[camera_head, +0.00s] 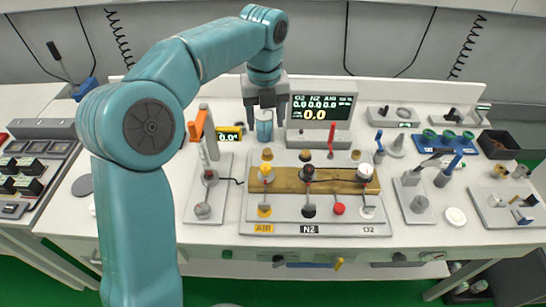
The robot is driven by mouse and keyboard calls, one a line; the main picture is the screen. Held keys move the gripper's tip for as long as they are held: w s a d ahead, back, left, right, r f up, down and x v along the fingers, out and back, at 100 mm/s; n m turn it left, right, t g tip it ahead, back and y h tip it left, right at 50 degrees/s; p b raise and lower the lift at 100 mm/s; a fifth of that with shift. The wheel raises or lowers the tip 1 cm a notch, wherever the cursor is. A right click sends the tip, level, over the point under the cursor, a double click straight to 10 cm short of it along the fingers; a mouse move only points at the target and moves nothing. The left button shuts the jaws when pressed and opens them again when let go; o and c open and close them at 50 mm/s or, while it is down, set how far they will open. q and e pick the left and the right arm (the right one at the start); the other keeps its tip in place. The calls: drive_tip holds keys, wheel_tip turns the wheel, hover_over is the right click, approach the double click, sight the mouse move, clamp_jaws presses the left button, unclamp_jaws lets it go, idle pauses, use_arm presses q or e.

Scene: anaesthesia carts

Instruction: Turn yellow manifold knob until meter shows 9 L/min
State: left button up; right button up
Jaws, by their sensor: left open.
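The manifold (326,187) is a brass-coloured bar on a grey base plate at the middle of the table. Its yellow knob (266,172) is at the left end, in line with the yellow AIR label. A dark knob sits mid-bar and a whitish knob at the right end. My right gripper is not in view.
A grey stand (413,198) and a blue rack (444,142) are to the right. The front table strip is mostly clear.

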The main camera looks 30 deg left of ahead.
use_arm(q)
hover_over(266, 167)
wheel_tip(266, 167, down, 6)
drive_tip(key=f, duration=0.2)
drive_tip(key=shift+s+f, duration=0.35)
drive_tip(key=f, duration=0.4)
drive_tip(key=w+f, duration=0.1)
drive_tip(key=f, duration=0.2)
drive_tip(key=shift+a, duration=0.25)
drive_tip(key=shift+s+d+f, duration=0.25)
drive_tip(key=shift+s+f, duration=0.05)
drive_tip(key=shift+s, duration=0.05)
drive_tip(key=shift+w+a+f, duration=0.2)
drive_tip(key=shift+w+f, duration=0.2)
drive_tip(key=shift+w, duration=0.05)
drive_tip(key=shift+s+d+r, duration=0.15)
drive_tip(key=shift+s+r, duration=0.05)
drive_tip(key=shift+s, duration=0.05)
drive_tip(key=c, duration=0.9)
drive_tip(key=shift+c, duration=0.7)
